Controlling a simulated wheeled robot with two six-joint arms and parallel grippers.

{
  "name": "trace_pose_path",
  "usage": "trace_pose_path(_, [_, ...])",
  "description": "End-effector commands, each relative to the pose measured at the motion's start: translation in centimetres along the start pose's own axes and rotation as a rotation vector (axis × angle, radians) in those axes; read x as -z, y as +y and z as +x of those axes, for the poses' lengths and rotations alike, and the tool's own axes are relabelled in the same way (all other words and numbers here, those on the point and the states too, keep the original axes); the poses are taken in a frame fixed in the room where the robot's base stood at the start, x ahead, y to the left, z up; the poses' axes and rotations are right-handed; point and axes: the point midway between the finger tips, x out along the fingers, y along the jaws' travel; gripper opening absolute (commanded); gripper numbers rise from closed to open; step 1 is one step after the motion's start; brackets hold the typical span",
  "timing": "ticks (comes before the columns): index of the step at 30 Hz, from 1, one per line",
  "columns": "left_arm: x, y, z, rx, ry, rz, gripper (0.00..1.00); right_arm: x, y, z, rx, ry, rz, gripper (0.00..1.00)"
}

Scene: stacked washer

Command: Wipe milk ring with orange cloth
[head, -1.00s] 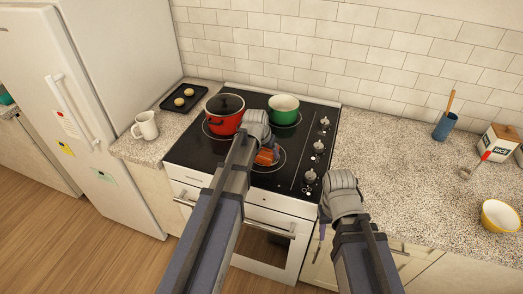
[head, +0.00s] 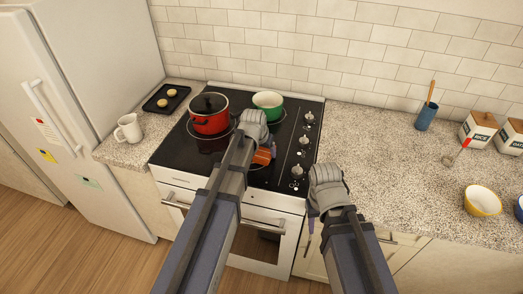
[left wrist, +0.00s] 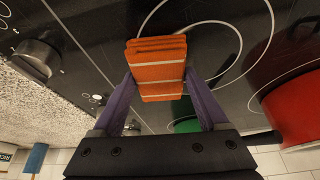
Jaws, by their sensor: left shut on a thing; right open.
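The folded orange cloth (head: 262,156) is held by my left gripper (head: 256,142) over the front right part of the black cooktop (head: 178,150). In the left wrist view the cloth (left wrist: 157,72) sits between the two purple fingers of my left gripper (left wrist: 165,100). I cannot tell whether the cloth touches the glass. Pale rings show on the cooktop beside and behind the cloth; I cannot tell a milk ring from the burner markings. My right gripper (head: 314,212) is open and empty at the cooktop's front right corner, by the counter edge.
A red pot (head: 209,114) and a green pot (head: 267,103) stand at the back of the cooktop. Knobs (head: 304,140) line its right side. A white mug (head: 129,128) and a tray (head: 166,98) are at left. The right counter (head: 390,155) is mostly clear.

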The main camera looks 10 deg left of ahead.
Motion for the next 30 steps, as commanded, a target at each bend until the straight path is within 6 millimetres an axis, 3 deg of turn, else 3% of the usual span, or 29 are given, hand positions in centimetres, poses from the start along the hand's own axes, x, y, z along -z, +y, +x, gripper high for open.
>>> trace_pose_path(8, [-0.4,-0.2,0.1,0.0,-0.002,-0.001,0.32,0.0,0.0,0.2,0.0,0.0,0.0,0.44])
trace_pose_path(21, [-0.7,-3.4,-0.2,0.001,-0.003,-0.002,0.32,0.0,0.0,0.1,0.0,0.0,0.0,0.44])
trace_pose_path(30, [-0.7,-3.8,-0.2,0.0,-0.001,-0.001,0.32,0.0,0.0,0.1,0.0,0.0,0.0,0.44])
